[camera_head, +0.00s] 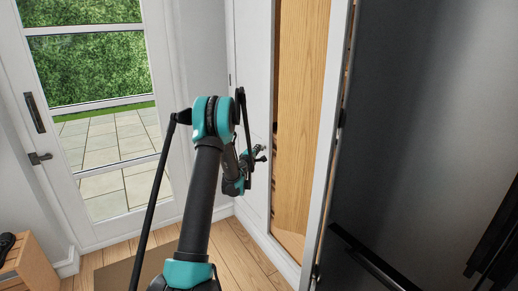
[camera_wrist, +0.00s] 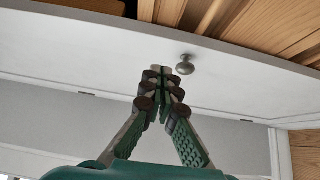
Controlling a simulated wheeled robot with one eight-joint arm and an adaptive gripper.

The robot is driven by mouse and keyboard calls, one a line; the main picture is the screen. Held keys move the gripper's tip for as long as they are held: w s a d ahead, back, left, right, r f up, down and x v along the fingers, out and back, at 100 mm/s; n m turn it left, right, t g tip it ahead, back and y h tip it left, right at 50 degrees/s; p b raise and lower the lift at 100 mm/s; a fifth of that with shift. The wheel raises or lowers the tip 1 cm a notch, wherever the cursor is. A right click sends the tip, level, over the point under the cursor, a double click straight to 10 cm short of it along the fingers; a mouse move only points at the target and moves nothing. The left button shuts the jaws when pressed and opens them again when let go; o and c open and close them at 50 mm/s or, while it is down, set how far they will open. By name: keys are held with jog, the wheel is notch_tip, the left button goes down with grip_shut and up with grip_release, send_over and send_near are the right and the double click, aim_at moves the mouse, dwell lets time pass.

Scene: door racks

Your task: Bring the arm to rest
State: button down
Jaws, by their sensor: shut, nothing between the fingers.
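My gripper (camera_head: 259,154) is in front of a white cabinet door (camera_head: 252,60) in the head view, at the end of my raised arm. In the wrist view the two fingers of my gripper (camera_wrist: 161,72) meet at the tips with nothing between them. A round metal knob (camera_wrist: 185,65) on the white door (camera_wrist: 60,45) shows just right of the fingertips. The fingers are not around the knob; whether they touch it I cannot tell.
Wood surfaces (camera_head: 300,110) show beside the white door. A large dark panel (camera_head: 430,110) with a bar handle stands at the right. A glazed white door (camera_head: 100,110) is at the left, with a wooden box (camera_head: 22,265) at lower left. Wooden floor (camera_head: 240,262) lies between.

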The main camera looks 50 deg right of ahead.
jog(key=s, duration=0.7)
jog(key=shift+s+a, duration=0.2)
jog(key=shift+s, duration=0.2)
jog(key=shift+w, duration=0.1)
